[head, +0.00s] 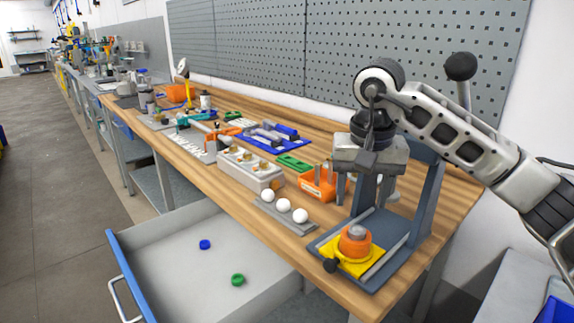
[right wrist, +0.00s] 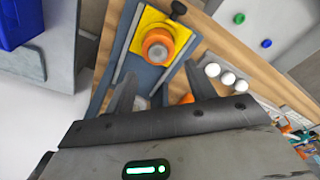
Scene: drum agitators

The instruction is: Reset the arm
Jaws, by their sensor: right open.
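My right arm comes in from the right in the head view. Its right gripper (head: 372,192) points down over the back of a blue-grey fixture (head: 400,262) at the near end of the bench. In the right wrist view, the right gripper (right wrist: 160,82) has its two fingers apart with nothing held between them. An orange round part (head: 355,241) with a grey centre sits on a yellow plate (head: 372,262) on the fixture, in front of the gripper and apart from it. The wrist view also shows the orange part (right wrist: 157,47). My left gripper is not in view.
A strip with white balls (head: 284,214), an orange holder (head: 318,187) and a grey box (head: 250,170) stand left of the fixture on the wooden bench. An open drawer (head: 180,285) holds a blue and a green cap. A pegboard (head: 420,50) backs the bench.

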